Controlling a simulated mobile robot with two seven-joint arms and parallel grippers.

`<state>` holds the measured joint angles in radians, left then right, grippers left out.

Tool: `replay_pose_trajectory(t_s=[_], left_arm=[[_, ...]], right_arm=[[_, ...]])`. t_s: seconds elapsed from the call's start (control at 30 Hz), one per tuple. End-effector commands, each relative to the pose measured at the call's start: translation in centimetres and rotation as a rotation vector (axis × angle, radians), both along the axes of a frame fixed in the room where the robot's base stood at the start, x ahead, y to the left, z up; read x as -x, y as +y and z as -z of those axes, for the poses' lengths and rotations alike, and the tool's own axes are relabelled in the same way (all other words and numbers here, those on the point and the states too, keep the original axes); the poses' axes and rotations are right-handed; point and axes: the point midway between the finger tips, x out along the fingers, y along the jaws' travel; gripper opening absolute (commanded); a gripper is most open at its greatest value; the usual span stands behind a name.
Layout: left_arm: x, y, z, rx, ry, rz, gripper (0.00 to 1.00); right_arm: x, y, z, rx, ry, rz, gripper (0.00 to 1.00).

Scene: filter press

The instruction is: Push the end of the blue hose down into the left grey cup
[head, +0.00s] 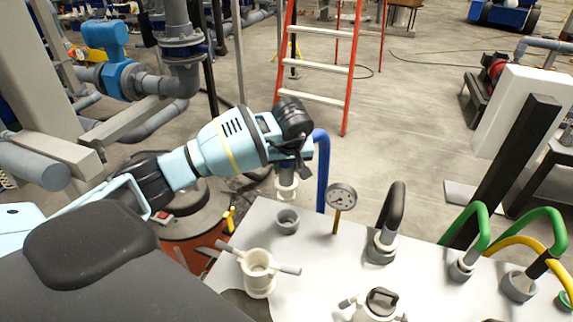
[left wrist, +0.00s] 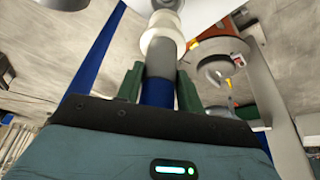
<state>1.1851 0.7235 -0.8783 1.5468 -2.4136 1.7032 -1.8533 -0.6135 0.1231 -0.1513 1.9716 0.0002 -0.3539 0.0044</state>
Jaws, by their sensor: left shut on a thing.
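The blue hose (head: 322,165) stands in a bend behind the table's far edge in the head view. My left gripper (head: 302,158) is shut on the hose near its end. In the left wrist view the blue section (left wrist: 157,92) sits between the green fingers, with a grey sleeve and a pale collar (left wrist: 160,40) beyond it. The pale hose end (head: 287,188) points down in the head view, just above the left grey cup (head: 287,221) in the picture. The cup's open mouth shows, with no hose inside. The exact gap is unclear. My right gripper is not in view.
A gauge (head: 341,196) stands right of the cup on the white table (head: 330,262). A cream fitting with handles (head: 258,272) stands in front. Black (head: 393,205), green (head: 475,215) and yellow (head: 530,243) hoses are to the right. A red ladder (head: 318,60) stands behind.

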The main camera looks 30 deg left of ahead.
Motion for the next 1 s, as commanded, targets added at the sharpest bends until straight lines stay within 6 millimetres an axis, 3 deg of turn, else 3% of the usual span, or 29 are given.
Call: replay_pose_trajectory(t_s=[0.47, 1.0], left_arm=[[0.0, 0.0, 0.5, 0.000, 0.000, 0.010, 0.06], [0.1, 0.0, 6.1, 0.001, 0.004, 0.010, 0.06]], right_arm=[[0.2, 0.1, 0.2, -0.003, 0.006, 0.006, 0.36], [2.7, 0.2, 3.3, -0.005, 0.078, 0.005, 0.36]])
